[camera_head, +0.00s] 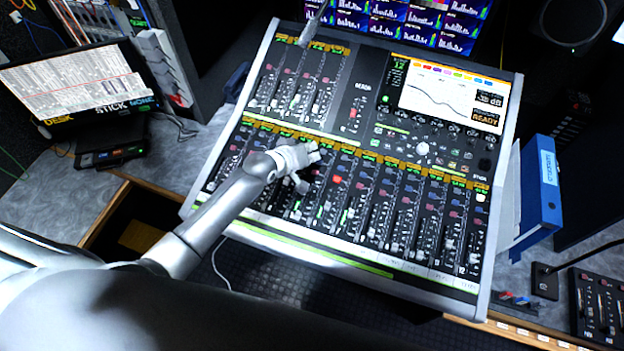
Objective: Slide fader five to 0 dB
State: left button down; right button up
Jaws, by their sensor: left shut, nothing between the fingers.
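The mixing desk (365,255) fills the middle of the view, tilted, with a long lower bank of channel strips. The hand and forearm cover parts of several strips. My right gripper is not in view.
A smaller fader panel (600,300) is at the lower right. A thin grey piece (314,25) overhangs the desk's upper edge.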

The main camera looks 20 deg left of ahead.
aim_at(303, 204)
jog(key=u, duration=0.7)
